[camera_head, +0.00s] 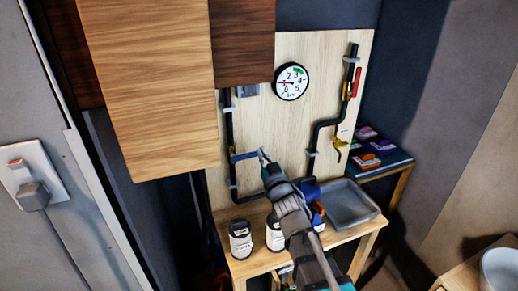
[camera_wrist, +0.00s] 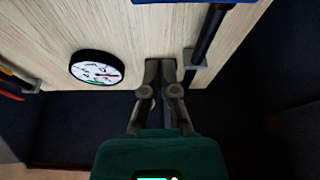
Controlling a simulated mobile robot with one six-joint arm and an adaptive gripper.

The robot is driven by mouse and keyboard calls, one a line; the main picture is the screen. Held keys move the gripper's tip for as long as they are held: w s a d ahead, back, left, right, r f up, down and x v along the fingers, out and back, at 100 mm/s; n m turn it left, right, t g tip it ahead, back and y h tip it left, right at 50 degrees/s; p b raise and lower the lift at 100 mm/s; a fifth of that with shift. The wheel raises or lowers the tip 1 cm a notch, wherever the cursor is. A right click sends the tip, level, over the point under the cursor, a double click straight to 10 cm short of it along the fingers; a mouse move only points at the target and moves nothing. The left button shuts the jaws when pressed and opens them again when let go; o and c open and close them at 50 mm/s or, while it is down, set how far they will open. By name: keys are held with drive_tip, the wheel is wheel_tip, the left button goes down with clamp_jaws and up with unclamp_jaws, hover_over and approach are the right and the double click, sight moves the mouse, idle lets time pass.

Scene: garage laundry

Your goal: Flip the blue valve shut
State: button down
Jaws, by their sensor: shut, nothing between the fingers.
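The blue valve lever (camera_head: 244,156) sits on the left vertical black pipe (camera_head: 229,123) on the wooden board. It points right, roughly crosswise to that pipe. In the wrist view, a blue edge at the top (camera_wrist: 212,2) appears to be the lever, mostly cut off by the frame. My gripper (camera_head: 263,155) is shut and empty, just right of the lever's free end. I cannot tell whether they touch. In the wrist view my fingertips (camera_wrist: 160,64) are together in front of the board, beside the pipe (camera_wrist: 207,36).
A round gauge (camera_head: 291,82) is on the board. A red handle (camera_head: 357,82) and a yellow one (camera_head: 338,142) sit by the right pipe. White jars (camera_head: 240,240) and a grey tray (camera_head: 351,203) stand on the bench below. A wooden cabinet (camera_head: 150,85) juts out upper left.

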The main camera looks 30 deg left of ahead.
drive_tip(key=shift+b+v, duration=0.7)
drive_tip(key=shift+v, duration=2)
